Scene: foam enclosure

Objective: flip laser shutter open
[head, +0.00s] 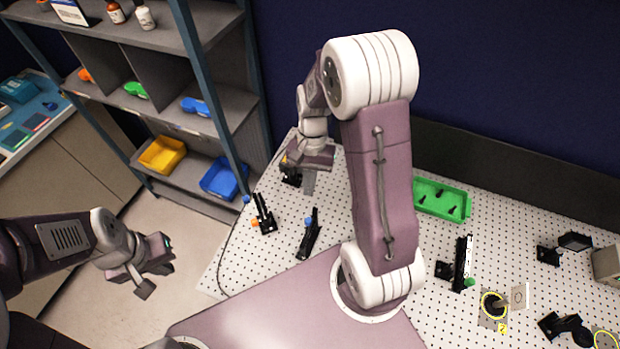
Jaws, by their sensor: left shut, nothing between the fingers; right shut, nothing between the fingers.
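Several small black devices stand on the white perforated table (350,225). None can be told for certain as the laser shutter. One black device (290,177) is partly hidden behind my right gripper (308,190), which is shut and empty above the table's far left part. I cannot tell whether they touch. Another black device with an orange part (264,215) and a black one with a blue knob (310,235) stand nearer. My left gripper (145,288) is shut and empty over the floor, left of the table.
A green tray (440,199) with small black parts lies at the back. At right stand a black post with a green knob (462,264), a yellow-ringed mount (494,305) and other black mounts. Shelves (185,120) with a yellow bin (163,154) and blue bin (222,178) stand behind left.

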